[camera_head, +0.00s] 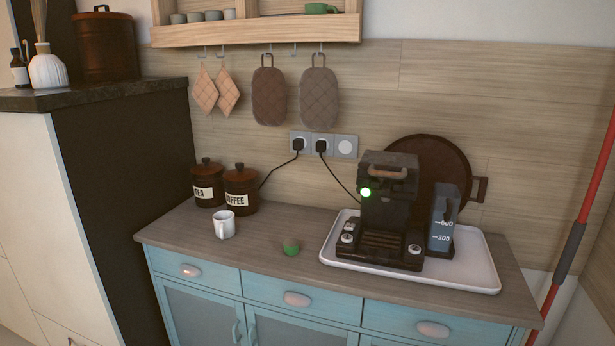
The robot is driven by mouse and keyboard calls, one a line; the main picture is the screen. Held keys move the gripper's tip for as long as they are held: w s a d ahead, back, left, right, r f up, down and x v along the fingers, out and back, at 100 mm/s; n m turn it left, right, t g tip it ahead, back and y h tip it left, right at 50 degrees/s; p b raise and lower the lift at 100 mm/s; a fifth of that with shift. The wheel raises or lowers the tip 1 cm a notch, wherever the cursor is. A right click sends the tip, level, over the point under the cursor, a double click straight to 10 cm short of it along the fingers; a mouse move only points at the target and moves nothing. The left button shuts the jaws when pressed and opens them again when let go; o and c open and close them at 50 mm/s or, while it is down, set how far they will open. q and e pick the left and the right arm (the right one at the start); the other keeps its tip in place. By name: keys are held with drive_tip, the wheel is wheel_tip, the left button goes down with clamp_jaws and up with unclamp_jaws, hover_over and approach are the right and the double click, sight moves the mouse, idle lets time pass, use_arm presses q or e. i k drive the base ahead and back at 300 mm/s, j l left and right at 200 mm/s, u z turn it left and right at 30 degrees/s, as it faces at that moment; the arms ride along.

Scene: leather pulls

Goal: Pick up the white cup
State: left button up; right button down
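The white cup (226,225) stands upright on the wooden countertop, left of the middle, in front of the coffee canister. Its handle is on its left side, toward the front. Neither of my grippers shows in the head view, so nothing is seen near the cup.
Tea (208,190) and coffee (241,193) canisters stand behind the cup. A small green object (291,247) lies to its right. A white tray (480,275) holds a black coffee machine (387,215) and a water container (441,222). A tall dark-sided cabinet (125,180) rises at left.

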sight(224, 221)
drive_tip(key=i+l+u, duration=0.1)
drive_tip(key=i+l, duration=0.65)
drive_tip(key=l, duration=0.15)
drive_tip(key=u, duration=0.05)
